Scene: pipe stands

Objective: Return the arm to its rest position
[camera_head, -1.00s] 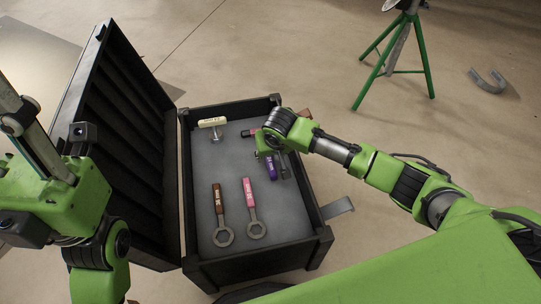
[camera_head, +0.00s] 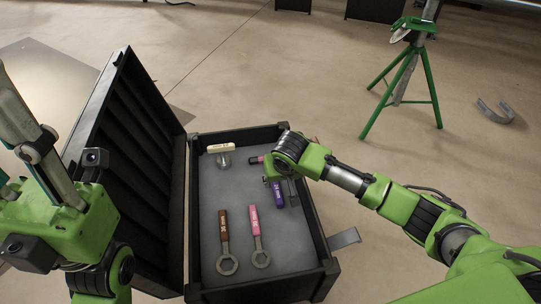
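My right arm reaches in from the right over the open black toolbox (camera_head: 262,290). My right gripper (camera_head: 285,188) points down inside the box beside a purple-handled tool (camera_head: 278,196). The wrist hides most of its fingers, so I cannot tell whether it is open or touching the tool. My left arm is at the left edge, in front of the raised lid (camera_head: 135,170); its gripper fingers are not clearly visible.
In the box lie a brown-handled wrench (camera_head: 225,240), a pink-handled wrench (camera_head: 258,240) and a cream T-handle tool (camera_head: 222,151). A green pipe stand (camera_head: 408,85) and a curved grey piece (camera_head: 495,112) are on the floor at the upper right.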

